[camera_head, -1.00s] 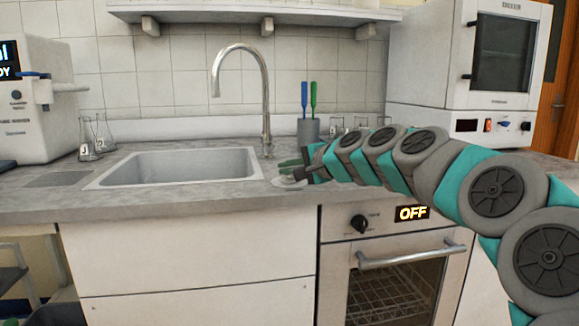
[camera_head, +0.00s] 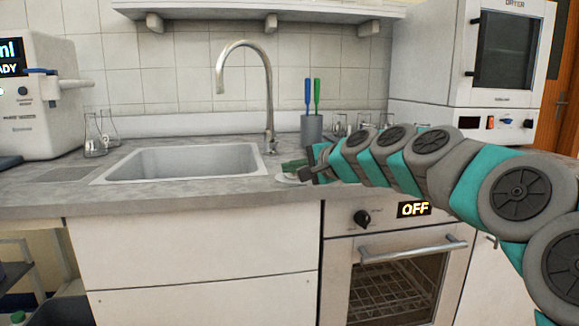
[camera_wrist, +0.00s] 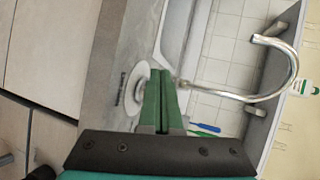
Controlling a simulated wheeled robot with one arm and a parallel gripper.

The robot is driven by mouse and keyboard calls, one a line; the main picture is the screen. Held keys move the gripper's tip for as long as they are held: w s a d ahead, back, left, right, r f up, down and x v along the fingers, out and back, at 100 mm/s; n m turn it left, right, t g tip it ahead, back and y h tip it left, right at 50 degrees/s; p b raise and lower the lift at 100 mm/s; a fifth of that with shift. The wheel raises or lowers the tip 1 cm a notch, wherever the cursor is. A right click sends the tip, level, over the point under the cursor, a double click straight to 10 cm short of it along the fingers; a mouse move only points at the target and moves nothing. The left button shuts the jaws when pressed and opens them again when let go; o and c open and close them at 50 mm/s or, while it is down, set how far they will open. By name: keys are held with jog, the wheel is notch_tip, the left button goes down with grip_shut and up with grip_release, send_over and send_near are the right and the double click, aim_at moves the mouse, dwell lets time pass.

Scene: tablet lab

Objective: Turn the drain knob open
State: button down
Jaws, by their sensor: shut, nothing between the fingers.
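A round white disc with a raised middle, which looks like the drain knob (camera_wrist: 136,88), lies on the grey counter beside the sink's right front corner. In the head view the knob (camera_head: 289,179) shows only partly, just below and behind my fingers. My gripper (camera_head: 291,166) has green fingers, shut and empty, over the counter by the knob. In the wrist view the gripper (camera_wrist: 160,74) is beside the disc, and its fingers overlap the disc's edge. I cannot tell whether they touch. Dark marks (camera_wrist: 121,88) lie on the counter beside the disc.
The sink (camera_head: 185,160) and its tall curved faucet (camera_head: 268,95) stand to the left. A grey cup (camera_head: 311,129) with a blue and a green tool stands behind my gripper. Glassware is behind my arm. An oven (camera_head: 395,265) reading OFF is below the counter.

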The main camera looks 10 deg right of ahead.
jog(key=s+d+r, duration=0.1)
jog(key=s+r, duration=0.2)
jog(key=s, duration=0.7)
jog(key=s+a+f+n+g+h, duration=0.2)
jog(key=s+f+n+g, duration=0.2)
jog(key=s+f, duration=0.55)
jog(key=s+a+f+n+g+h, duration=0.1)
jog(key=s+a+f+n+g, duration=0.2)
jog(key=s+f, duration=0.65)
jog(key=s+d+f+n+g+h, duration=0.2)
jog(key=s+d+f, duration=0.3)
jog(key=s+f, duration=0.3)
jog(key=s+d+f+n+g+h, duration=0.2)
jog(key=s+d+f+g+h, duration=0.1)
jog(key=s+f, duration=0.5)
jog(key=s+d+g, duration=0.1)
jog(key=s+g, duration=0.1)
jog(key=shift+s+d+f+b, duration=0.15)
jog(key=shift+s+d+b, duration=0.15)
jog(key=shift+d+b, duration=0.1)
